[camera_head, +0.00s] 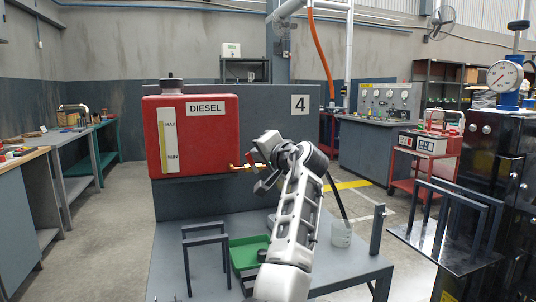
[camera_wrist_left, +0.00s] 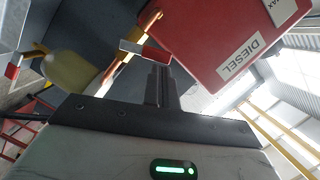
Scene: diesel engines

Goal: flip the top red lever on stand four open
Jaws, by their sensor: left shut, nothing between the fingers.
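The red DIESEL tank (camera_head: 215,140) is mounted on the grey stand four (camera_head: 270,108), beside its "4" sign. A brass pipe (camera_head: 238,167) leaves the tank's lower right side, with a small red lever (camera_head: 250,159) by it. A second red-and-white piece (camera_wrist_left: 12,70) is at the left edge. My left gripper (camera_head: 262,184) is shut and empty, close to the lever; it also shows in the wrist view (camera_wrist_left: 158,75). Contact is unclear.
A yellowish rounded part (camera_wrist_left: 72,72) hangs beside the brass pipe in the wrist view. Below are a green tray (camera_head: 246,252), a black frame (camera_head: 206,240) and a clear beaker (camera_head: 341,234) on the grey bench. A red cart (camera_head: 415,165) stands farther right.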

